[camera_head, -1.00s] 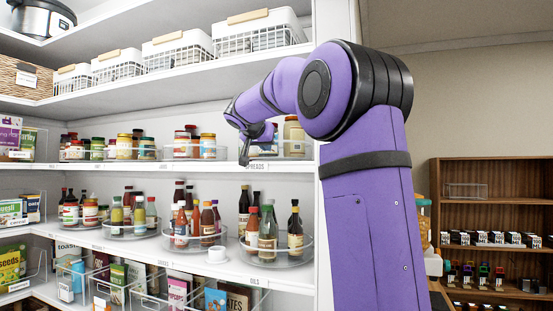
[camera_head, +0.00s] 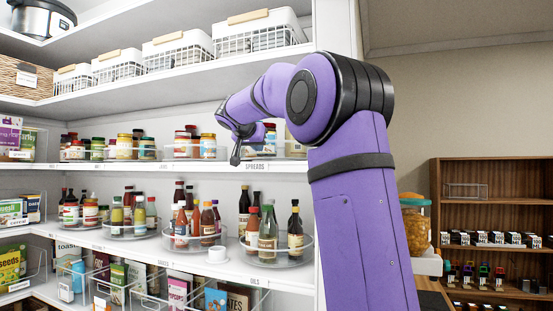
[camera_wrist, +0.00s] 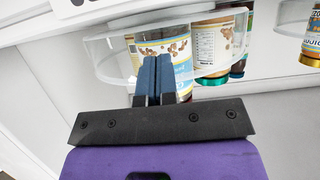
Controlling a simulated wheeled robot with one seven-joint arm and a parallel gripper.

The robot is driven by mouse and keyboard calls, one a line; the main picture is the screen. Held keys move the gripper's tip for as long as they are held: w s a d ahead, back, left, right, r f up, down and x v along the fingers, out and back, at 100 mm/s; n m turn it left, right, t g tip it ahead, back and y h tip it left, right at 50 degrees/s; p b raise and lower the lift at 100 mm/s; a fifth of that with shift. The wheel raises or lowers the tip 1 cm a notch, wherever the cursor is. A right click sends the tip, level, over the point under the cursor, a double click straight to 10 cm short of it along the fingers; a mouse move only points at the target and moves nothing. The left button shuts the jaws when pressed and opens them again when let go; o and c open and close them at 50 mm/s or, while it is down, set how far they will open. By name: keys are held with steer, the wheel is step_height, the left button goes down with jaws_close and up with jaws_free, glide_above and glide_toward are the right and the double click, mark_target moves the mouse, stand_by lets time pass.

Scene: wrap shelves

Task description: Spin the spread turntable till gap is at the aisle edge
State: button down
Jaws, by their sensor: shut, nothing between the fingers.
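The spread turntable (camera_head: 287,157) is on the middle shelf above the SPREADS label (camera_head: 255,167), partly hidden behind my arm. Jars (camera_head: 270,139) stand on it. In the wrist view its clear curved rim (camera_wrist: 107,62) shows around a jar with a nut-print label (camera_wrist: 163,50) and another jar with a teal lid (camera_wrist: 215,48). My gripper (camera_head: 235,161) is at the shelf's front edge, at the turntable's left side. Its fingers (camera_wrist: 153,62) are shut together and overlap the rim and the nut-label jar in the wrist view; contact cannot be told. The gap's position is unclear.
Another turntable with jars (camera_head: 195,150) stands just left of my gripper. White baskets (camera_head: 262,37) stand above. The shelf's side panel (camera_head: 340,25) is at right.

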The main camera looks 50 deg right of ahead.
mark_target(248, 150)
steer(key=shift+w, duration=0.4)
steer(key=shift+w+a, duration=0.2)
steer(key=shift+w, duration=0.35)
steer(key=shift+w+a, duration=0.2)
steer(key=shift+w, duration=0.4)
steer(key=shift+w+a, duration=0.2)
steer(key=shift+w, duration=0.9)
steer(key=shift+w, duration=0.1)
